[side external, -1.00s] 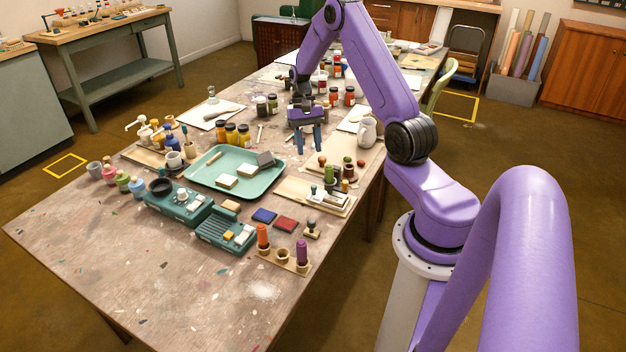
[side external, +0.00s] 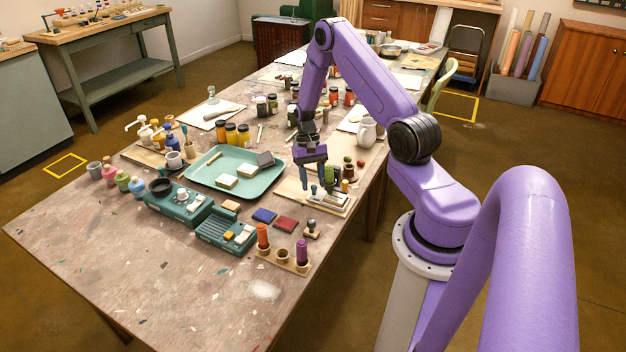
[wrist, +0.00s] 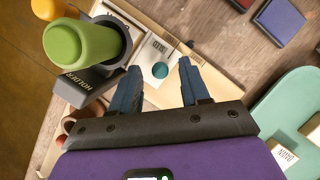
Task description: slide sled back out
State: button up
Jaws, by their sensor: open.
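A pale rectangular piece (wrist: 150,50) with small lettering, possibly the sled, lies on the wooden board in the wrist view. A round teal knob (wrist: 160,70) shows at its near end. My gripper (wrist: 159,68) is open, its blue fingers pointing toward the piece. The knob appears between the fingertips in the picture, with no contact visible. In the side view my gripper (side external: 318,190) hangs low over the board (side external: 287,191), beside the teal knob (side external: 314,188). How far the sled is pushed in cannot be told.
A green cylinder (wrist: 82,42) stands in a dark holder (wrist: 85,85) left of the fingers. A teal tray (side external: 205,178) with pale blocks lies to the left in the side view. Blue (side external: 264,215) and red (side external: 287,224) pads lie in front of the board.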

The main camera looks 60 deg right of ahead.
grip_shut()
jog(key=shift+w, duration=5.5)
jog(key=shift+c, duration=0.5)
grip_release()
jog(key=shift+o, duration=0.5)
jog(key=v, duration=1.7)
jog(key=shift+r, duration=0.25)
